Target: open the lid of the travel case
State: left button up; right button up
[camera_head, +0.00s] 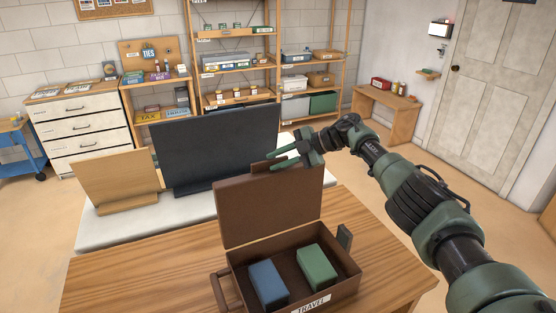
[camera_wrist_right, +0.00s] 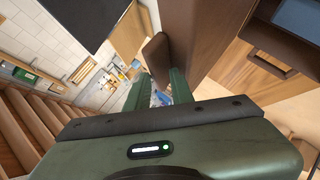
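The brown travel case (camera_head: 349,289) sits on the wooden table with a "TRAVEL" label on its front. Its lid (camera_head: 268,204) stands up, open, at the back of the case, and the inside is exposed. The lid also shows as a brown slab in the right wrist view (camera_wrist_right: 206,36). My right gripper (camera_head: 271,158) is above the lid's top edge, with its fingers pointing left. In the right wrist view its two fingers are apart, and a brown tab (camera_wrist_right: 156,58) shows beyond them. I cannot tell whether they touch the lid. My left gripper is not in view.
A blue box (camera_head: 268,284) and a green box (camera_head: 317,266) are inside the case. A dark monitor-like panel (camera_head: 213,146) and a wooden board (camera_head: 115,179) stand behind on a white surface. The wooden table (camera_head: 130,277) is clear left of the case.

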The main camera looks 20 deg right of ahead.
jog(key=shift+s+f, duration=0.1)
jog(key=shift+f, duration=0.1)
jog(key=b+v, duration=0.2)
jog(key=v, duration=0.6)
jog(key=shift+r, duration=0.15)
